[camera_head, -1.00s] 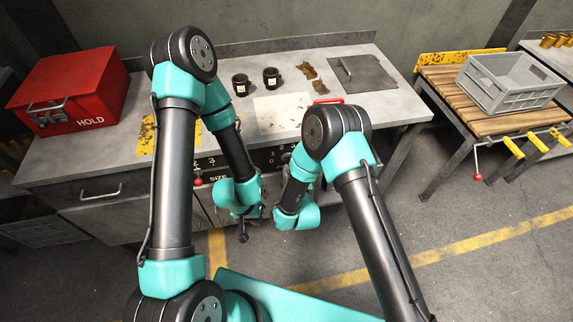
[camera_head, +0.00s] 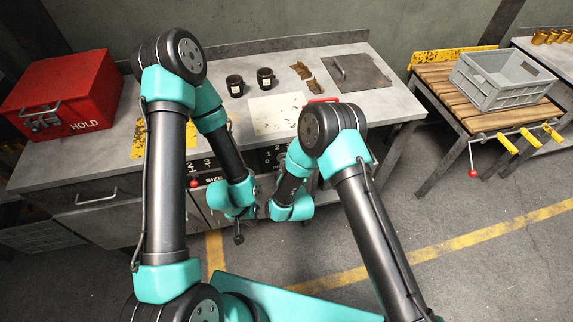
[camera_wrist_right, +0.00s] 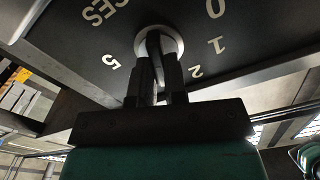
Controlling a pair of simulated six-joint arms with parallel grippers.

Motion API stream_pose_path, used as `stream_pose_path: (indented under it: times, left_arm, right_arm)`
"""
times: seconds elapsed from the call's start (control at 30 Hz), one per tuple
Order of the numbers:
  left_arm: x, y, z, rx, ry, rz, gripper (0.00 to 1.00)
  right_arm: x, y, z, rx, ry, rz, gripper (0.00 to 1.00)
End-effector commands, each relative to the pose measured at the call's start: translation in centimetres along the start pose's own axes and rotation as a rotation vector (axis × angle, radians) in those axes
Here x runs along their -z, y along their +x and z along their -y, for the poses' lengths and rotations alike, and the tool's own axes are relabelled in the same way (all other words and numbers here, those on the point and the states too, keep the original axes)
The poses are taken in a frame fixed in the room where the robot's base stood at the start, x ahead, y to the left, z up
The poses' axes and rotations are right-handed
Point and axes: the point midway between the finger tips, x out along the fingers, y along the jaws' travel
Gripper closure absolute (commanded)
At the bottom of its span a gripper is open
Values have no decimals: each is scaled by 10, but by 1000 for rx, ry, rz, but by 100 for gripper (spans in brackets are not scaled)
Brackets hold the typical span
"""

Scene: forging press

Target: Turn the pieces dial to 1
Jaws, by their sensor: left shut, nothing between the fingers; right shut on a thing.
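The pieces dial (camera_wrist_right: 158,36) is a round light-rimmed knob on a dark panel in the right wrist view. The numerals 0, 1, 2 and 5 and part of the word PIECES show around it. My right gripper (camera_wrist_right: 159,62) is shut on the knob, which its fingers partly cover. In the head view the right arm's own links hide this gripper. My left gripper (camera_head: 239,238) is shut and empty, pointing down in front of the workbench, apart from the panel.
The workbench (camera_head: 225,62) carries a red HOLD box (camera_head: 62,95), two dark cups (camera_head: 235,86) (camera_head: 265,78) and a pale sheet (camera_head: 277,113). A SIZE label (camera_head: 216,179) is on the front panel. A grey crate (camera_head: 503,85) stands on a slatted table at right.

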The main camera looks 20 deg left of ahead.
Motion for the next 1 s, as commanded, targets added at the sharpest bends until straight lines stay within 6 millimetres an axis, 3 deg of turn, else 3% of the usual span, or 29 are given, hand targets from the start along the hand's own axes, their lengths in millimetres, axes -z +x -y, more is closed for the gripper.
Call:
stream_pose_path:
  times: [0.53, 1.0]
  left_arm:
    - [0, 0, 0, 0, 0, 0, 100]
    - [0, 0, 0, 0, 0, 0, 100]
  right_arm:
    - [0, 0, 0, 0, -69, 0, 100]
    - [-1, 0, 3, 0, -412, 1, 100]
